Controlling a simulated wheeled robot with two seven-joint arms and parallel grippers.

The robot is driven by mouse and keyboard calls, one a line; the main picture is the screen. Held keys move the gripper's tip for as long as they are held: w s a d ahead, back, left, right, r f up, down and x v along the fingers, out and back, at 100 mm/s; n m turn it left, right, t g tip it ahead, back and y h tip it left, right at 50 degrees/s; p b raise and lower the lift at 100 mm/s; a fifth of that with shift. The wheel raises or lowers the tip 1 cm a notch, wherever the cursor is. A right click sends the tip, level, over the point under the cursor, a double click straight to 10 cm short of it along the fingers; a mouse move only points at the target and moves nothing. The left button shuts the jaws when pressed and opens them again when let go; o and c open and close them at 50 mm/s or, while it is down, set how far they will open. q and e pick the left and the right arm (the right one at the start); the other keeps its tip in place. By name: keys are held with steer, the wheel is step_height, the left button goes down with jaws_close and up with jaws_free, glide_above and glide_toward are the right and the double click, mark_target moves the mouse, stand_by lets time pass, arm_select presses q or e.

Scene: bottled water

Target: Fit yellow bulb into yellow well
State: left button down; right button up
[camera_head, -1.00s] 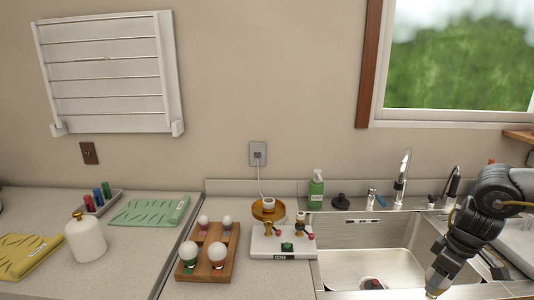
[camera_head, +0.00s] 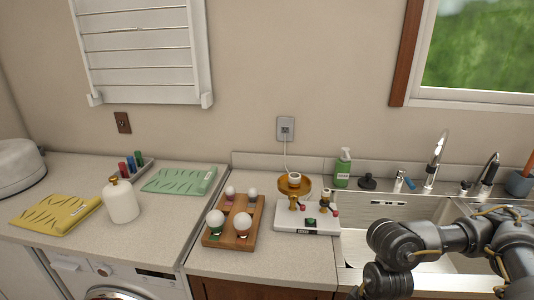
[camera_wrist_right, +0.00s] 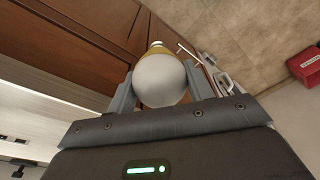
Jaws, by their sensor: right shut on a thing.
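The yellow bulb (camera_wrist_right: 161,80), a white globe with a yellow collar and a pale tip, is between the fingers of my right gripper (camera_wrist_right: 158,88) in the right wrist view. The gripper is shut on the globe, with the collar pointing away from the camera. In the head view my right arm crosses the sink at lower right, and its gripper is out of frame. A wooden bulb tray (camera_head: 252,236) on the counter holds several bulbs, one green-collared (camera_head: 215,222). I cannot make out a yellow well for sure. My left gripper is not in view.
Right of the tray is a white board (camera_head: 318,228) with small coloured parts. Behind it is a gold dish (camera_head: 283,187) with a white ring. A green soap bottle (camera_head: 343,168) and faucet (camera_head: 438,158) stand behind the sink. Counter in front of the tray is clear.

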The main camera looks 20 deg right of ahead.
steer(key=w+a+r+n, duration=0.4)
steer(key=a, duration=0.4)
steer(key=shift+w+a+y, duration=0.3)
steer(key=shift+w, duration=0.1)
steer(key=w+a+r+n, duration=0.1)
steer(key=w+r, duration=0.1)
steer(key=w+a+r, duration=0.1)
steer(key=w+r, duration=0.1)
steer(key=r, duration=0.1)
steer(key=w+a+r+n, duration=0.1)
steer(key=w+a+r, duration=0.1)
steer(key=r, duration=0.1)
steer(key=shift+n+g, duration=0.3)
steer(key=shift+w+r, duration=0.2)
steer(key=shift+r, duration=0.2)
